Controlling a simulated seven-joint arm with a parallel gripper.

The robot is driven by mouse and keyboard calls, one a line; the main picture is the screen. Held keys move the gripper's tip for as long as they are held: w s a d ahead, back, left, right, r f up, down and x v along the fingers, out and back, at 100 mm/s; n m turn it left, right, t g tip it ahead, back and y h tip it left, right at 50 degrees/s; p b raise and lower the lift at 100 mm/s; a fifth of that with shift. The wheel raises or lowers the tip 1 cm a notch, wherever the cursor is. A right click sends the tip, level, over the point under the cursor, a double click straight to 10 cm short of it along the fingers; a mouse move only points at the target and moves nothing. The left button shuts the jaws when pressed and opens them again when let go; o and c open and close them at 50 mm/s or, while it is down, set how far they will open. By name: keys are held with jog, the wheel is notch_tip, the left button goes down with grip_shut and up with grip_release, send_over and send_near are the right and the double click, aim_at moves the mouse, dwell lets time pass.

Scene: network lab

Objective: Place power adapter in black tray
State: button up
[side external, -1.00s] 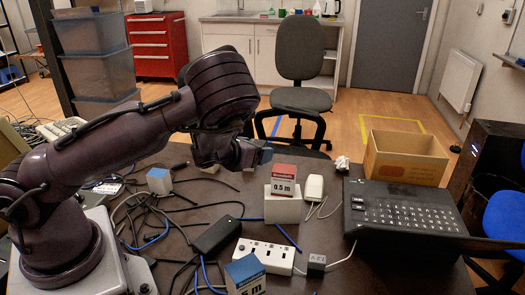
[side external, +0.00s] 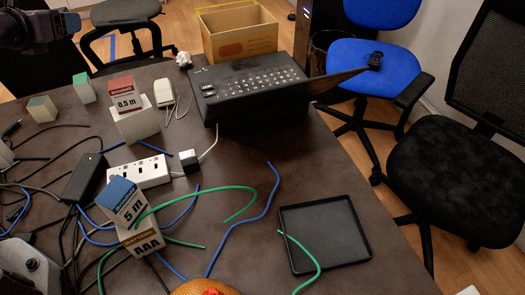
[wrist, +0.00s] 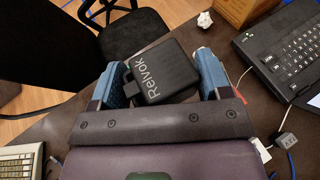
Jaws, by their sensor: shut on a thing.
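A black box-shaped adapter marked "Relvok" (wrist: 168,70) is between the blue finger pads of my gripper (wrist: 160,82) in the wrist view. The pads touch it on both sides, and a small tab sticks out at its left. In the side view my gripper (side external: 70,24) is at the top left corner, partly cut off, and the adapter cannot be made out there. The black tray (side external: 340,232) lies flat on the table at the right front, far from my gripper. It holds no object, but a green cable crosses its left edge.
A black laptop (side external: 255,95), a cardboard box (side external: 240,35) and a white power strip (side external: 138,174) are on the table. Labelled boxes (side external: 128,104) and a black power brick (side external: 85,178) stand at the left among many loose cables. Bare table surrounds the tray's right side.

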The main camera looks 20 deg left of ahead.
notch_tip(320, 180, up, 6)
jog(key=shift+f, duration=0.1)
jog(key=w+d+f+m+g+h, duration=0.15)
jog(key=d+m+h, duration=0.35)
jog(key=d, duration=1)
jog(key=d+f+m+h, duration=0.2)
jog(key=d+m+h, duration=0.3)
jog(key=d, duration=0.9)
jog(key=s+d+r+m+g+h, duration=0.2)
jog(key=s+d+m+g+h, duration=0.15)
jog(key=s+d, duration=0.55)
jog(key=s+d+r+m+g+h, duration=0.25)
jog(key=s+d+m, duration=0.2)
jog(key=d, duration=0.85)
jog(key=n, duration=0.1)
send_over(361, 226)
jog(key=s+a, duration=0.2)
jog(key=a, duration=0.3)
jog(key=shift+h, duration=0.4)
jog(key=f, duration=2.8)
jog(key=shift+s+d, duration=0.1)
jog(key=shift+d, duration=0.1)
jog(key=shift+w+d+f, duration=0.2)
jog(key=shift+d+f, duration=0.05)
jog(key=shift+f, duration=0.15)
jog(key=shift+d+f, duration=0.1)
jog(key=shift+f, duration=1.45)
